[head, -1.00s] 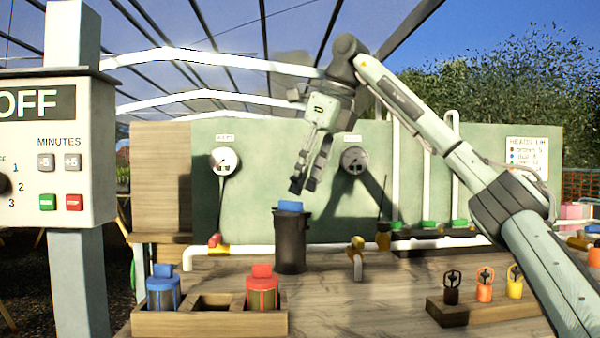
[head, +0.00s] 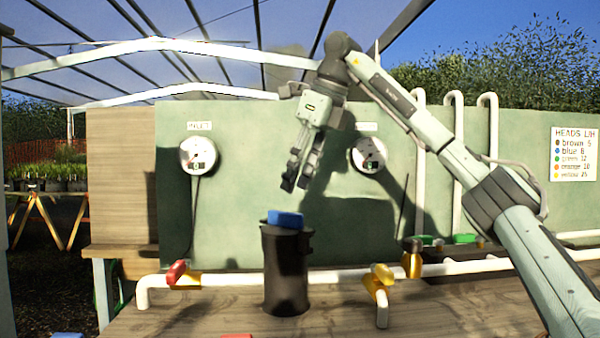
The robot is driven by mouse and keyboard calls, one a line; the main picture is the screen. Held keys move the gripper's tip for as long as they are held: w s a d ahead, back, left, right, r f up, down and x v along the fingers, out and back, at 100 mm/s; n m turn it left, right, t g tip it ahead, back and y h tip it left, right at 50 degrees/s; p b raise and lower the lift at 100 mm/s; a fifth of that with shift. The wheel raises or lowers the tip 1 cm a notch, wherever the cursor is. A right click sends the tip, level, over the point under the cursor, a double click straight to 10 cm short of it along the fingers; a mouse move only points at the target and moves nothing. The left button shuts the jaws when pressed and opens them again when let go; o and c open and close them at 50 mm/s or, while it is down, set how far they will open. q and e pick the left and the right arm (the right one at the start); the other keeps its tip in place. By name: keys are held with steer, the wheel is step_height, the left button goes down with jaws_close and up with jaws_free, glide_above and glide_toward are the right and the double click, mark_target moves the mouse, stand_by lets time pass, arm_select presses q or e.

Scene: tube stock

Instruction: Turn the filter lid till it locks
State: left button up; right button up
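The filter is a black cylinder (head: 286,275) standing upright on the bench, in line with the white pipe. Its lid (head: 286,230) is black, with a raised blue handle (head: 285,218) on top. My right gripper (head: 296,186) points down above the lid, a little to the right of its centre. A gap shows between its fingertips and the blue handle. Its fingers look slightly apart, with nothing between them. Whether the lid is locked cannot be told from here. My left gripper is not in view.
A red-handled valve (head: 177,272) sits on the pipe left of the filter, and a yellow-handled valve (head: 381,275) on its right. Two gauges (head: 198,155) (head: 369,155) are on the green panel (head: 250,130) behind.

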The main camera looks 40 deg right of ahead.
mark_target(286, 212)
steer(key=x, duration=0.5)
steer(key=shift+f+b, duration=0.2)
steer(key=shift+b, duration=0.1)
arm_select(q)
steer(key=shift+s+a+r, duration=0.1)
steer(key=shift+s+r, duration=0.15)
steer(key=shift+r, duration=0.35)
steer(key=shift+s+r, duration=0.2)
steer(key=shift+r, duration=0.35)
arm_select(e)
steer(key=shift+x, duration=0.75)
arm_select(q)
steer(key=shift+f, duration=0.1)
arm_select(e)
jaws_close()
